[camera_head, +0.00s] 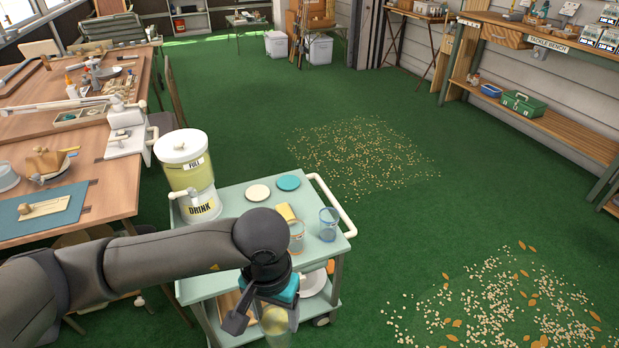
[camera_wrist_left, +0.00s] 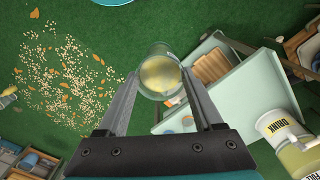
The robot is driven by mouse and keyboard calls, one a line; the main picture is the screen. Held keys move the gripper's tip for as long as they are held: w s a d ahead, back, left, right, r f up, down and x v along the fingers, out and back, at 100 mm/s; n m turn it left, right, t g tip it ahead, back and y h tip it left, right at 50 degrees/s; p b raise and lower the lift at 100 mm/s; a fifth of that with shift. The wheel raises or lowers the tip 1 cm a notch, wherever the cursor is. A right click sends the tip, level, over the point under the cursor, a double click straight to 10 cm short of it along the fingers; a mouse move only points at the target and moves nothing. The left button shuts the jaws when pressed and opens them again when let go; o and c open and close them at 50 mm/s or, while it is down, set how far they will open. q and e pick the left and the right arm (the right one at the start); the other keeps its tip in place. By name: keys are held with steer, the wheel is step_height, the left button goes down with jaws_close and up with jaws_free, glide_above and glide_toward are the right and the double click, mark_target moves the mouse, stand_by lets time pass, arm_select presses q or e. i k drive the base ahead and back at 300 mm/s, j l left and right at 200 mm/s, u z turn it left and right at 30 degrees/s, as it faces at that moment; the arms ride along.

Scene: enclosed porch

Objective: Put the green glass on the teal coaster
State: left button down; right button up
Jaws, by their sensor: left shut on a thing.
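The teal coaster (camera_head: 288,183) lies bare on the top of the pale green cart, at its far side. My left gripper (camera_head: 266,318) is shut on a clear glass (camera_head: 277,328) with yellow-green content, taken as the green glass. It is in front of the cart's near edge, low in the head view, partly cut off by the frame. In the left wrist view the glass (camera_wrist_left: 160,72) sits between the two fingers, with the floor and part of the cart behind. My right gripper is not in view.
The cart top (camera_head: 235,195) also bears a drink dispenser (camera_head: 188,172), a cream coaster (camera_head: 258,193), a yellow block, an orange-tinted glass (camera_head: 296,236) and a blue glass (camera_head: 328,224). A cluttered wooden table (camera_head: 100,190) stands left. Debris litters the green floor.

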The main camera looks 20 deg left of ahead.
mark_target(288, 182)
steer(key=i+l+z, duration=0.25)
steer(key=z, duration=0.15)
steer(key=i+l+z, duration=0.15)
steer(key=i+z, duration=0.65)
steer(key=i+u, duration=0.25)
steer(key=i, duration=0.15)
steer(key=i+l+u, duration=0.1)
steer(key=i+u, duration=0.2)
steer(key=i, duration=0.15)
steer(key=i+l+u, duration=0.25)
steer(key=i, duration=0.15)
steer(key=i+j+u, duration=0.15)
steer(key=i+u, duration=0.15)
steer(key=u, duration=0.2)
steer(key=i+u, duration=0.3)
steer(key=u, duration=0.2)
steer(key=i+u, duration=0.3)
steer(key=u, duration=0.2)
steer(key=i+u, duration=0.25)
steer(key=u, duration=0.15)
steer(key=i+u, duration=0.2)
steer(key=u, duration=0.2)
steer(key=i+u, duration=0.25)
steer(key=u, duration=0.15)
steer(key=i+l+u, duration=0.2)
steer(key=u, duration=0.2)
